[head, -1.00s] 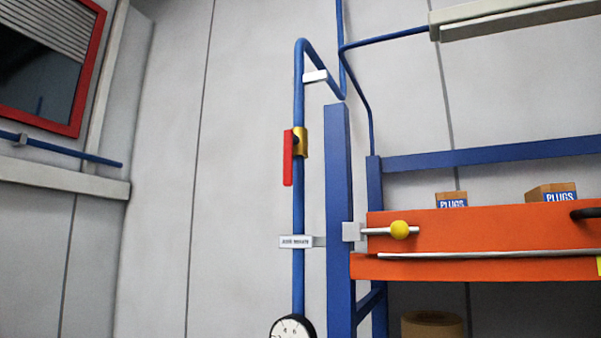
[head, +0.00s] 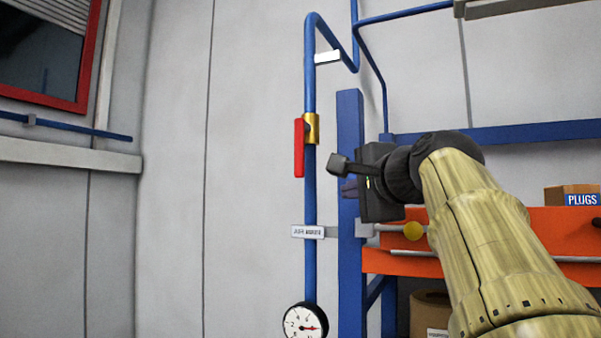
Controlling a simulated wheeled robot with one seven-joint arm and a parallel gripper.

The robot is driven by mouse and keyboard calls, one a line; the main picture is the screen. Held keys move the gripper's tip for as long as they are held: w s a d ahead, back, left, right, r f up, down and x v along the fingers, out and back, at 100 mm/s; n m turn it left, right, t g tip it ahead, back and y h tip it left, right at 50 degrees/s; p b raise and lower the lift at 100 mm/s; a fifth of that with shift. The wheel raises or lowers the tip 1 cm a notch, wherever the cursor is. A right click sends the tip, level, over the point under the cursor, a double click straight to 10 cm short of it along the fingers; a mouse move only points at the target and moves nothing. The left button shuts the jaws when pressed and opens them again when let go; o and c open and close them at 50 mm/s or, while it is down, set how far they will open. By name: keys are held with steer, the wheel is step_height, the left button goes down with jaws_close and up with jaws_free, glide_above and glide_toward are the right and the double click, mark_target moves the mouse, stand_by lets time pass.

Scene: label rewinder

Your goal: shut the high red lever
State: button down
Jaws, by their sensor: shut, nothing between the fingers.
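The red lever (head: 299,148) hangs straight down from a brass valve (head: 313,128) on the vertical blue pipe (head: 310,205). It lies alongside the pipe, on its left side in the head view. My gripper (head: 343,177) is shut and empty. It is to the right of the lever and pipe, at about the height of the lever's lower end in the picture, and appears apart from both. It overlaps the blue upright post (head: 350,120) in the view. My arm comes in from the lower right and hides part of the orange bench.
A white label plate (head: 308,232) and a round gauge (head: 305,321) sit lower on the pipe. The orange bench (head: 560,225) with a knob (head: 414,231) and a PLUGS box (head: 572,195) is at right. Bare wall (head: 250,200) lies left of the pipe.

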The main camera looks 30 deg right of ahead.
steer(key=shift+t, duration=0.5)
steer(key=s+r, duration=0.2)
steer(key=r, duration=0.1)
steer(key=s+r, duration=0.1)
steer(key=r, duration=0.1)
steer(key=shift+a, duration=0.35)
steer(key=shift+w, duration=0.2)
steer(key=p, duration=0.4)
glide_toward(302, 149)
steer(key=w+d+f, duration=0.2)
steer(key=d+f, duration=0.2)
steer(key=w, duration=0.1)
steer(key=w+a+p, duration=0.1)
steer(key=w, duration=0.1)
steer(key=w+a, duration=0.1)
steer(key=shift+w+a+f+p, duration=0.1)
steer(key=shift+w+p, duration=0.15)
steer(key=shift+p, duration=0.1)
steer(key=shift+m, duration=0.3)
